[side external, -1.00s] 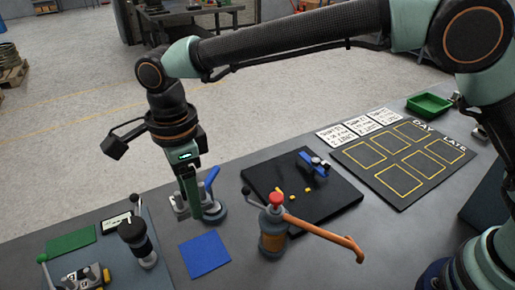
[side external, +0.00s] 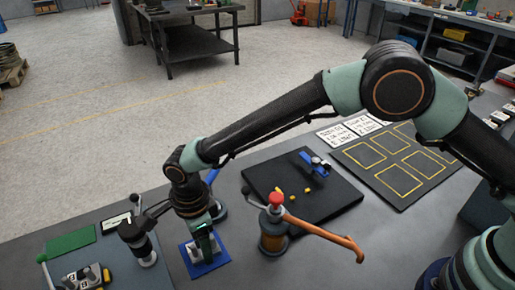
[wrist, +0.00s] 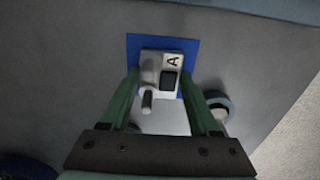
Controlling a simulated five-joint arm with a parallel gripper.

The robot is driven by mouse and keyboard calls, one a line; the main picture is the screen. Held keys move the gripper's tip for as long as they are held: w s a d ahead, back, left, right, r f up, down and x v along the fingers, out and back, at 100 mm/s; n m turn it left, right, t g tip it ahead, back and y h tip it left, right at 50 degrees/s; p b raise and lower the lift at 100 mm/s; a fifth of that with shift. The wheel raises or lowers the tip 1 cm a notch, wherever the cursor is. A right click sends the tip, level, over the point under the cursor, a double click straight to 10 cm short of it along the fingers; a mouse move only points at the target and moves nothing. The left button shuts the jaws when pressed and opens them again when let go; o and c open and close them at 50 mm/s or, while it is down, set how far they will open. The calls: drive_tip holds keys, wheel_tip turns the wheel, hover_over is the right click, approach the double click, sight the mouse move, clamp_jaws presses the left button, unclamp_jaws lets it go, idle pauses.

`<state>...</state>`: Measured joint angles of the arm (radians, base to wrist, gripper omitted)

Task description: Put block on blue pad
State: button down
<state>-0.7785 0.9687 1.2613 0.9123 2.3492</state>
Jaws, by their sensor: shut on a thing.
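The block is pale grey-white with a letter "A", a dark square and a peg-like part on its face (wrist: 150,62). It also shows in the side view (side external: 191,251), partly hidden by my gripper. My gripper (wrist: 162,80) is shut on the block, with a green finger on each side. The blue pad (side external: 212,266) lies flat on the grey table, directly below the block; its edges show around the block in the wrist view (wrist: 190,46). The block is at or very close to the pad's surface; I cannot tell if it touches.
A clamp with a red knob and orange handle (side external: 274,225) stands right of the pad. A black lever device (side external: 138,240) stands close on the left. A blue-handled fixture (side external: 217,208) is just behind my gripper. A black board (side external: 320,205) lies farther right.

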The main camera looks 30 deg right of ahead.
drive_tip(key=shift+f, duration=0.15)
drive_tip(key=shift+c, duration=0.6)
unclamp_jaws()
drive_tip(key=shift+f, duration=0.1)
